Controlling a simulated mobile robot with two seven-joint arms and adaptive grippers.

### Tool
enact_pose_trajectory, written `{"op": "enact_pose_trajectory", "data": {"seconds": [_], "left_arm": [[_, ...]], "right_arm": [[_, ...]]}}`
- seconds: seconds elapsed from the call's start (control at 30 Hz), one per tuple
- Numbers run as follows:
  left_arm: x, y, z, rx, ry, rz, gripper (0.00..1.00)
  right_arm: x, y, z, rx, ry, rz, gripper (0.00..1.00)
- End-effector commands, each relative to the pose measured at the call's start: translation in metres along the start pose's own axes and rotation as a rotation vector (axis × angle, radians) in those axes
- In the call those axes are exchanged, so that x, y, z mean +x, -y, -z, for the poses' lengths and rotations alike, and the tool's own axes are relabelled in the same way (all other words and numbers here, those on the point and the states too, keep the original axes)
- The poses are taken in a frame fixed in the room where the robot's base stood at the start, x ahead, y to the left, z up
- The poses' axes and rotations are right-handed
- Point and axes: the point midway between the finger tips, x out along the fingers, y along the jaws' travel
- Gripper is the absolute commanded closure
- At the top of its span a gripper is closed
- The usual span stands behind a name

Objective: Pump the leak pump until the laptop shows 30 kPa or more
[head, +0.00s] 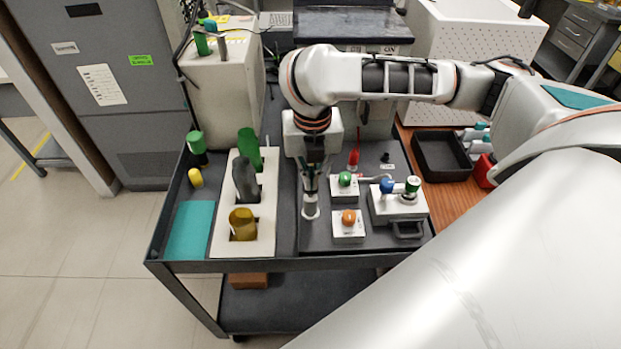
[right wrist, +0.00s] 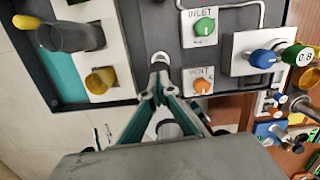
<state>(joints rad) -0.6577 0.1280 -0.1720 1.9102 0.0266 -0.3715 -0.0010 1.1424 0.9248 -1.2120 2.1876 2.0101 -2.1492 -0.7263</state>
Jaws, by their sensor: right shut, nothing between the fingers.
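The leak pump (head: 311,206) is a small pale upright cylinder at the left side of the dark panel on the cart. Its top also shows in the right wrist view (right wrist: 160,62). My right gripper (head: 311,187) points down directly over the pump, its fingers closed with nothing between them. In the right wrist view the fingertips (right wrist: 160,92) meet right beside the pump top; I cannot tell whether they touch it. No pressure reading is legible. A dark flat device (head: 352,24) stands at the back; I cannot tell whether it is the laptop. My left gripper is out of view.
Right of the pump are a green INLET knob (right wrist: 204,27), an orange VENT knob (right wrist: 202,86) and a box with a blue knob (right wrist: 263,59). A white rack (head: 262,215) with several bottles stands left. A black tray (head: 441,157) sits on the wooden surface at right.

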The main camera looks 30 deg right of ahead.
Motion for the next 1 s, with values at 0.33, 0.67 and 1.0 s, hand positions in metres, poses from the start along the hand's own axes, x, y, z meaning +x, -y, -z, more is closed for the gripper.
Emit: {"op": "enact_pose_trajectory", "data": {"seconds": [0.33,0.67,1.0], "left_arm": [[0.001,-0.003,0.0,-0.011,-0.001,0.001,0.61],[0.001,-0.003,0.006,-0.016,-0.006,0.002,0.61],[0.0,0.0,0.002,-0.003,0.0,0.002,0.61]], "right_arm": [[0.013,0.001,0.003,0.0,-0.002,0.002,1.0],[0.0,0.001,0.031,-0.001,-0.003,0.002,1.0],[-0.004,0.0,0.03,0.0,0.0,0.001,1.0]]}}
